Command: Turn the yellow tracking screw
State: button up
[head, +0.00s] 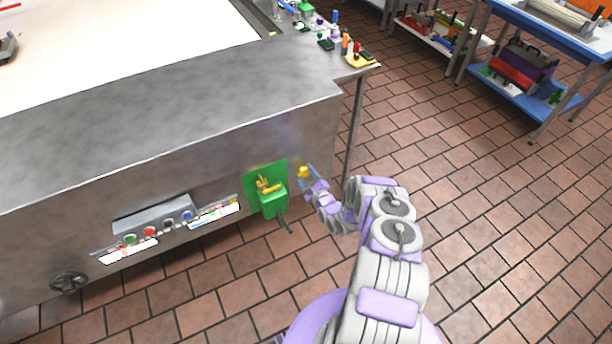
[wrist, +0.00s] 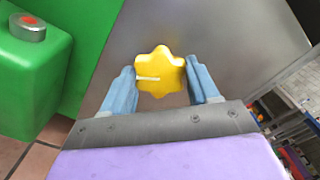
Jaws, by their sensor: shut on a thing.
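The yellow tracking screw (wrist: 160,74) is a star-shaped knob with a white line on its face, on the grey metal machine side. In the head view the yellow screw (head: 304,172) shows small, just right of the green panel. My gripper (wrist: 163,88) has blue fingers on the left and right sides of the knob, shut on it. In the head view my gripper (head: 308,176) reaches the machine side from the right. The knob's shaft is hidden behind its face.
A green box with a yellow lever (head: 270,190) sits close left of my gripper. A control panel (head: 155,222) and a handwheel (head: 69,283) are farther left. A table leg (head: 354,125) stands right of the screw. Tiled floor is open at right.

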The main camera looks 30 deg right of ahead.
jog(key=shift+s+d+f, duration=0.1)
jog(key=shift+d+f, duration=0.05)
jog(key=shift+f, duration=0.1)
jog(key=o, duration=0.8)
jog(key=shift+o, duration=1.3)
jog(key=shift+r, duration=0.1)
jog(key=shift+s, duration=0.15)
jog(key=s+p, duration=0.2)
jog(key=s, duration=1.5)
jog(key=shift+d, duration=0.3)
